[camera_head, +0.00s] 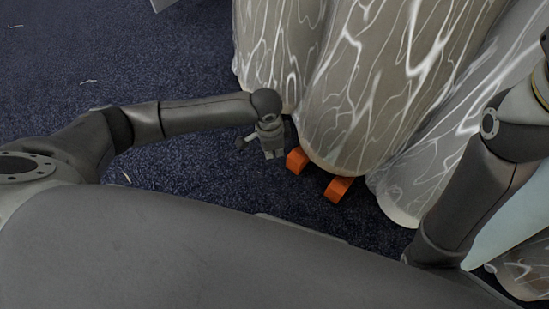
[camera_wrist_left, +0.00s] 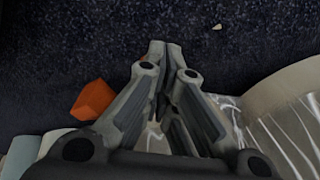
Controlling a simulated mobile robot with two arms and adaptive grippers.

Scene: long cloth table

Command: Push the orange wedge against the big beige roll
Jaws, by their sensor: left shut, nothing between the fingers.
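Big beige rolls with white veins lie in the head view; the largest, the middle roll (camera_head: 375,85), reaches down to the front. Two orange pieces show at its near end: an orange wedge (camera_head: 297,160) at its lower left and another orange piece (camera_head: 338,189) below it. Whether either touches the roll I cannot tell. My left gripper (camera_head: 273,152) is shut and empty, just left of the upper orange piece. In the left wrist view its fingertips (camera_wrist_left: 166,46) are together; an orange block (camera_wrist_left: 92,101) lies to their left, and a bit of orange shows behind them.
More veined rolls (camera_head: 400,195) stand right of and behind the middle one. The dark blue carpet (camera_head: 180,60) is free to the left, with a few pale scraps. My right arm crosses the right side; its gripper is out of view.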

